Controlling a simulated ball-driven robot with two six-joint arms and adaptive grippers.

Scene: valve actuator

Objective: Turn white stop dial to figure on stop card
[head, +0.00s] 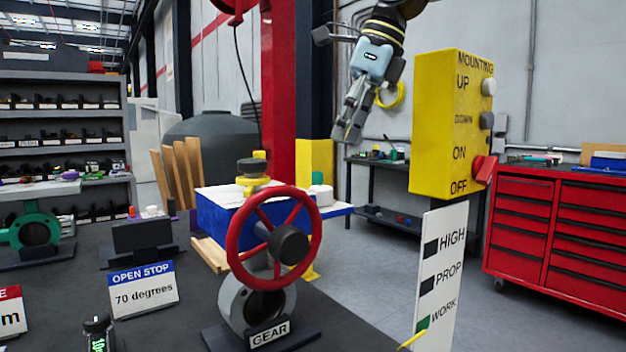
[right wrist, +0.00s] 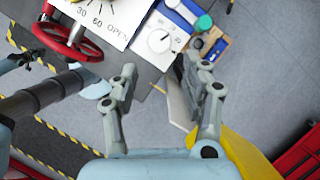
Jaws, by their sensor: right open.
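The white stop dial (right wrist: 159,41) has a dark pointer mark and sits on a white plate with a printed scale, too small to read surely. In the head view, a white round knob (head: 321,195) at the right end of the blue actuator box (head: 222,213) appears to be this dial. The stop card (head: 143,289) reads "OPEN STOP 70 degrees" and stands at the left front. My right gripper (head: 353,112) is open and empty, above and right of the actuator. In the right wrist view its fingers (right wrist: 160,78) are spread, with the dial beyond them. My left gripper is not in view.
A red handwheel (head: 273,243) is in front of the actuator, and a black-and-yellow indicator (head: 252,175) tops it. A yellow switch box (head: 437,125) stands to the right, above a white HIGH/PROP/WORK board (head: 440,280). A red tool chest (head: 560,235) is farther right.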

